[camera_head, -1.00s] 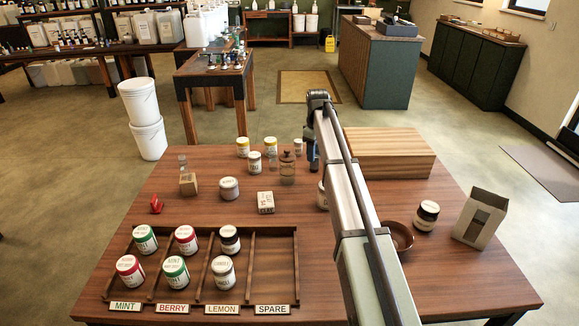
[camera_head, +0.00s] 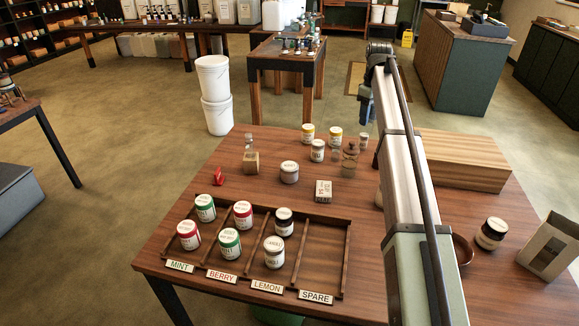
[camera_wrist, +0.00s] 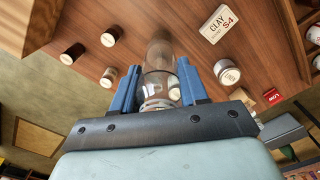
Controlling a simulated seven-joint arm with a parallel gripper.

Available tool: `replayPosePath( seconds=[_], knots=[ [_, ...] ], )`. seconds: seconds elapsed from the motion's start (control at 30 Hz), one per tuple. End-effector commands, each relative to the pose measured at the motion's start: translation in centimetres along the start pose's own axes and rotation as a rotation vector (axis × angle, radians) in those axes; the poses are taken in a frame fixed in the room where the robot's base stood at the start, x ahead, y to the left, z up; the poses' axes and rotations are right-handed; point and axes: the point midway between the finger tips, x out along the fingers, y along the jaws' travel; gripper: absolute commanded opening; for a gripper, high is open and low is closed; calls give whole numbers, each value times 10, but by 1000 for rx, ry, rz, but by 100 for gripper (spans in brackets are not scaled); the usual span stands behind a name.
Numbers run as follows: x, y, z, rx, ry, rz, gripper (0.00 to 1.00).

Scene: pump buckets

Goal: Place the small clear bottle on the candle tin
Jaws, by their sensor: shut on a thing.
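My gripper (camera_wrist: 159,68) has its blue fingers shut on a small clear bottle (camera_wrist: 155,86) in the wrist view. The bottle is see-through, with a pale band near the fingers' base. The wrist picture appears upside down. In the head view, my arm hides most of the gripper. A short white-lidded tin, seemingly the candle tin (camera_head: 289,172), stands mid-table, left of my arm. It also shows in the wrist view (camera_wrist: 228,72), apart from the held bottle. Its small label is hard to read.
A white clay box (camera_head: 323,191) lies near the tin. A brown-topped glass bottle (camera_head: 350,160) and several jars stand behind. A small box (camera_head: 251,163) has a glass bottle at its top. A divided tray (camera_head: 322,250) is in front; a large wooden box (camera_head: 465,160) is right.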

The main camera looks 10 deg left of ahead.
Motion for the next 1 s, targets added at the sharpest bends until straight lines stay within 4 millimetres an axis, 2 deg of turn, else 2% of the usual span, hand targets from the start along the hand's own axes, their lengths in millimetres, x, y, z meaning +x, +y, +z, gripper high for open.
replayPosePath(
  seconds=[0.03, 0.17, 0.3, 0.5, 0.8, 1.0],
  knots=[
    [0, -10, -14, -13, 0, 0, 12],
    [0, -41, -52, -45, 1, 0, 12],
    [0, -80, -94, -81, 1, -1, 12],
    [0, -137, -144, -129, 2, -1, 12],
    [0, -189, -184, -169, 2, -1, 12],
    [28, -189, -183, -167, 1, -2, 12]
  ],
)
